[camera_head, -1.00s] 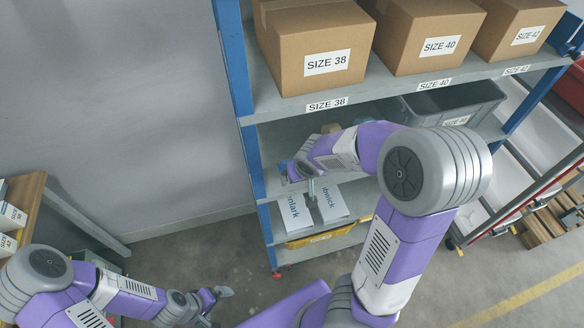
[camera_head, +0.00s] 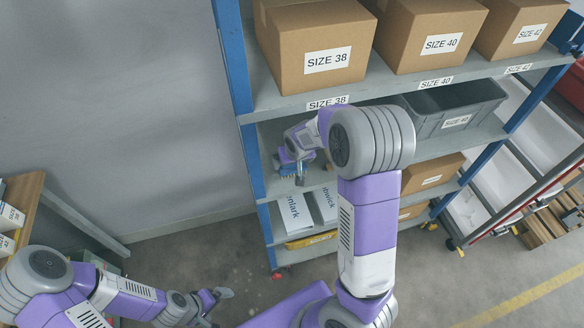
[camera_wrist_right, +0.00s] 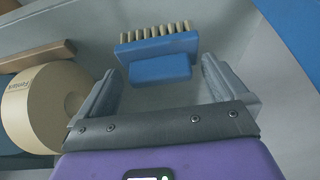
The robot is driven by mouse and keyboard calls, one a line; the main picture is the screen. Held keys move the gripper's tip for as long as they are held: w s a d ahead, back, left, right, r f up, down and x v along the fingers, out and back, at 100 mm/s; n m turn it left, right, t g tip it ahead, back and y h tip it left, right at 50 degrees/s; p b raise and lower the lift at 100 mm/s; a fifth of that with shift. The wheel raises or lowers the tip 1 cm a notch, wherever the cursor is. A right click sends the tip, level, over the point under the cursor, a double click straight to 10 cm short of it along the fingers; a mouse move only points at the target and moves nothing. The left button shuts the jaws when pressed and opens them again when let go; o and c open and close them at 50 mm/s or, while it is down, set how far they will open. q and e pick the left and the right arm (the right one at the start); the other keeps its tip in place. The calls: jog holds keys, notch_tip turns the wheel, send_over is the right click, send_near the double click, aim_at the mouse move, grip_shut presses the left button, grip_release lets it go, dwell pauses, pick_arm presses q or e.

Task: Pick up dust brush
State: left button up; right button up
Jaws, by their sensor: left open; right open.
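The dust brush, with a blue back and handle block (camera_wrist_right: 160,67) and a row of tan bristles, lies on the grey shelf in the right wrist view. My right gripper (camera_wrist_right: 160,72) is open and empty. Its two fingertips stand left and right of the blue block, with a gap on each side; I cannot tell the height between them. In the head view my right gripper (camera_head: 290,174) is over the left part of the middle shelf, and the brush is mostly hidden there. My left gripper (camera_head: 222,296) is open and empty, low at the left, far from the brush.
A tan tape roll (camera_wrist_right: 45,105) and a wooden strip (camera_wrist_right: 35,54) lie left of the right gripper. Cartons (camera_head: 320,65) stand on the shelf above. A grey bin (camera_head: 455,105) is to the right on the middle shelf. A blue post (camera_head: 232,60) bounds the rack's left side.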

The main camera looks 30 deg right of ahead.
jog(key=shift+f, duration=0.1)
jog(key=c, duration=1.2)
